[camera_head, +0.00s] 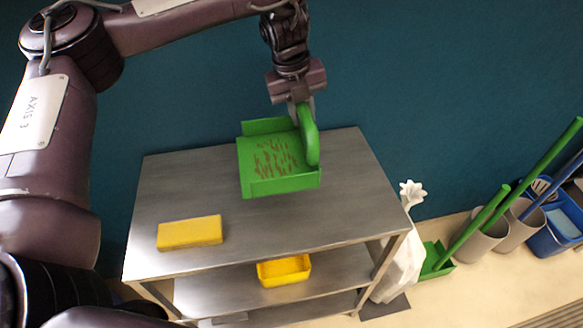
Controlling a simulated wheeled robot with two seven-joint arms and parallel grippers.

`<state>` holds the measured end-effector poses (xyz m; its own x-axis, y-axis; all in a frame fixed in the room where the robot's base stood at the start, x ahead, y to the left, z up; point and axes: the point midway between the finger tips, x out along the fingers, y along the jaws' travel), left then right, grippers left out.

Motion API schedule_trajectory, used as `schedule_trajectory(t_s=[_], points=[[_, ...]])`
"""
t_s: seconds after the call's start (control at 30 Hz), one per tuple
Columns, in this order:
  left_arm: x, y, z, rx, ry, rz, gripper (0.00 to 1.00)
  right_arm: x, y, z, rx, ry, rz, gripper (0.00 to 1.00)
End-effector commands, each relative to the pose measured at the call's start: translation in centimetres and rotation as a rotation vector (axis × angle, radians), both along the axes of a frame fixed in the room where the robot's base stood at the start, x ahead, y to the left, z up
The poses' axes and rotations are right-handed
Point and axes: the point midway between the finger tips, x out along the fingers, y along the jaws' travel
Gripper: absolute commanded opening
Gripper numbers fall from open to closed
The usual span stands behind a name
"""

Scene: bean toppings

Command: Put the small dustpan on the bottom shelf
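The small green dustpan (278,187) is above the top of the grey metal shelf unit, with reddish-brown bits in its pan. My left gripper (300,108) comes down from above and appears shut on the dustpan's looped green handle; the fingertips are partly hidden by it. The unit's top shelf (340,205) lies below the pan. A middle shelf (215,292) shows below that. The bottom shelf (310,313) shows only as a strip near the lower picture edge, the rest hidden by the middle shelf. My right gripper is not in view.
A yellow block (190,233) lies on the top shelf's front left. A yellow tray (284,271) sits on the middle shelf. Right of the unit are a white bag (403,265), a larger green long-handled dustpan (436,262), grey bins (482,243) and a blue bucket (553,236). A teal wall stands behind.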

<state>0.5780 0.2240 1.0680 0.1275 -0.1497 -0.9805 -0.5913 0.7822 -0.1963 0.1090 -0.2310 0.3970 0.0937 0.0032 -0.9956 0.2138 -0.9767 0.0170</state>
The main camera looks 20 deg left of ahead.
Motion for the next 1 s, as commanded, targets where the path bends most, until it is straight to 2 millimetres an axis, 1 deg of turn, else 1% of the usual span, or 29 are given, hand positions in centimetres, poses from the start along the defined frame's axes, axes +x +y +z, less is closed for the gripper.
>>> schedule_trajectory(t_s=[0.03, 0.1, 0.17, 0.23, 0.33, 0.4, 0.57, 0.7, 0.8, 1.0], points=[[-0.1, 0.0, -1.8, -0.002, 0.006, 0.001, 0.0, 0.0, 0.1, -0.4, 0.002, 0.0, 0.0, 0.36], [-0.2, 0.0, -3.7, -0.001, 0.007, 0.001, 0.0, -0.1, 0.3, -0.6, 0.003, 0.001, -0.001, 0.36], [-0.1, 0.1, -4.8, 0.002, 0.004, 0.001, 0.0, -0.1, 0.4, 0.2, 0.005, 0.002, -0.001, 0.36], [-0.1, 0.1, -6.5, 0.002, 0.004, 0.002, 0.0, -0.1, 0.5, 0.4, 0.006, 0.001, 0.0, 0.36], [-0.1, 0.0, -8.4, 0.001, 0.002, 0.002, 0.0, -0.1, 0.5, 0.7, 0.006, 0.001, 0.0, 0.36], [0.0, 0.0, -9.2, 0.0, 0.0, 0.002, 0.0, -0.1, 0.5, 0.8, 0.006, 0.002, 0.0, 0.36], [0.0, 0.0, -10.5, 0.001, 0.0, 0.002, 0.0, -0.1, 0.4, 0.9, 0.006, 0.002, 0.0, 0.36], [0.0, 0.0, -12.7, 0.001, 0.002, 0.002, 0.0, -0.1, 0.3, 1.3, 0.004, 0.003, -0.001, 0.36], [0.0, 0.0, -13.9, 0.001, 0.001, 0.002, 0.0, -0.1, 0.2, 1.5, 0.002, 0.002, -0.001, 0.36], [0.0, 0.0, -14.2, 0.0, -0.002, 0.002, 0.0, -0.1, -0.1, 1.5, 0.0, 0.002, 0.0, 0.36]])
